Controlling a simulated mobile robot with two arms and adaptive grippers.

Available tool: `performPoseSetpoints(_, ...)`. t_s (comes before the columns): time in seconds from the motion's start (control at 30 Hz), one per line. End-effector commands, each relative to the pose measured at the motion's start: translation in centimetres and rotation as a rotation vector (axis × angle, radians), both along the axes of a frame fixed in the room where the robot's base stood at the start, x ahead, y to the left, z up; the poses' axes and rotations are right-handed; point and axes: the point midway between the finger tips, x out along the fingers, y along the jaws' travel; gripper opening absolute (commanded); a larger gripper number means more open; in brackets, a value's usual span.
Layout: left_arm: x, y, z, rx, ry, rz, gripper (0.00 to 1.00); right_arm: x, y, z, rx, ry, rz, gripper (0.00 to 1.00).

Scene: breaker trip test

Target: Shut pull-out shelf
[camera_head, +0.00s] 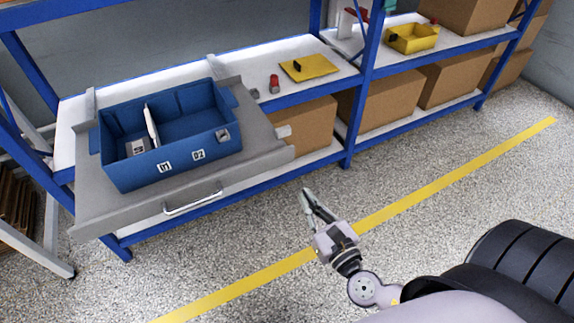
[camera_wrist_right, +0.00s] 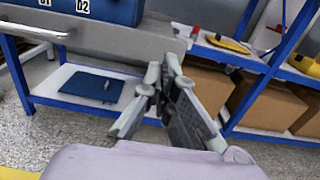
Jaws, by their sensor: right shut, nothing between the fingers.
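The grey pull-out shelf (camera_head: 255,120) juts out from the blue rack towards me, with a silver bar handle (camera_head: 193,200) on its front face. A blue divided bin (camera_head: 180,160) labelled D1 and D2 stands on it, with small items inside. My right gripper (camera_head: 308,200) is shut and empty, over the floor to the right of the handle and apart from the shelf. In the right wrist view the handle (camera_wrist_right: 40,30) is at the upper left, and the gripper (camera_wrist_right: 163,75) points towards the rack below the shelf. My left gripper is out of view.
The rack's white shelf carries a yellow pad (camera_head: 310,68), a red can (camera_head: 274,84) and a yellow tray (camera_head: 412,39). A blue mat (camera_wrist_right: 92,84) lies on the lower level under the pull-out shelf. Floor in front is clear, with a yellow line (camera_head: 450,180).

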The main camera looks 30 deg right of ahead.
Motion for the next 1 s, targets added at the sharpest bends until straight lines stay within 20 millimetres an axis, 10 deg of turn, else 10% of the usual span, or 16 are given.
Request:
performPoseSetpoints(0.6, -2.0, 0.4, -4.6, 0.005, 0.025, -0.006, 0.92, 11.3, -0.1, 0.2, 0.005, -0.002, -0.004, 0.0)
performPoseSetpoints(1.0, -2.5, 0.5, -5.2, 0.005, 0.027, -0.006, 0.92, 13.7, -0.1, 0.0, 0.005, 0.001, -0.003, 0.0)
